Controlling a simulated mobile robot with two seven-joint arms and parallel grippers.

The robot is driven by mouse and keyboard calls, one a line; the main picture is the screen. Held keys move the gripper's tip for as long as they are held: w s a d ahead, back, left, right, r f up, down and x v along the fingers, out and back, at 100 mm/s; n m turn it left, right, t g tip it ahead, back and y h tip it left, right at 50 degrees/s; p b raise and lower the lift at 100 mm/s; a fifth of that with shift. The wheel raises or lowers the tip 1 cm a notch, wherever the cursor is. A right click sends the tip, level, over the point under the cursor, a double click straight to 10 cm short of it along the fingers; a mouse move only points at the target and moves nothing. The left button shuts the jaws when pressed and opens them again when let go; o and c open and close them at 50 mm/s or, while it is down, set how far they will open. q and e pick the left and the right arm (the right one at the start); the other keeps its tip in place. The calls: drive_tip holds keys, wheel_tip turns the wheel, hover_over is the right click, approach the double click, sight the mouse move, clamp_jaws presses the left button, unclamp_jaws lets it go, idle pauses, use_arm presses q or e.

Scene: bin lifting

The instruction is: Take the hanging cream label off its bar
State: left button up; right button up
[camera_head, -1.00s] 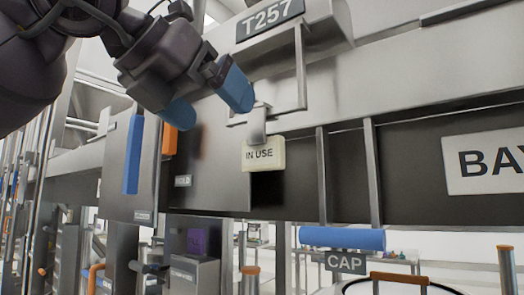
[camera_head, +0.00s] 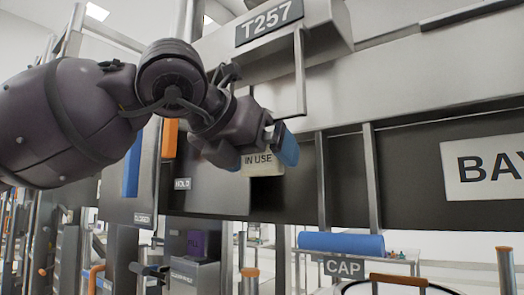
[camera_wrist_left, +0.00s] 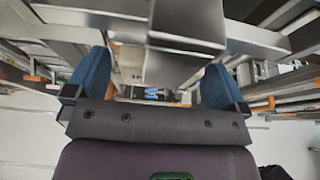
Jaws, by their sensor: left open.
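The cream label (camera_head: 263,161), marked IN USE, hangs in front of the dark panel in the head view. My left arm and gripper hide its upper part and the bar's lower end. My right gripper is not in view.
The thin metal bar (camera_head: 301,75) comes down from the housing with the T257 plate (camera_head: 269,20). Upright metal strips (camera_head: 371,175) stand to the right. A blue handle (camera_head: 132,165) and an orange one (camera_head: 169,138) are at the left. A blue roll (camera_head: 341,243) is below.

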use_arm(q)
drive_tip(key=shift+w, duration=0.15)
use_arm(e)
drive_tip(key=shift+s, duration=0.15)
use_arm(q)
drive_tip(key=c, duration=0.8)
drive_tip(key=shift+c, duration=0.2)
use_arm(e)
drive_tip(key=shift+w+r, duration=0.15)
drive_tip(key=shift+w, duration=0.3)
use_arm(q)
drive_tip(key=shift+r, duration=0.1)
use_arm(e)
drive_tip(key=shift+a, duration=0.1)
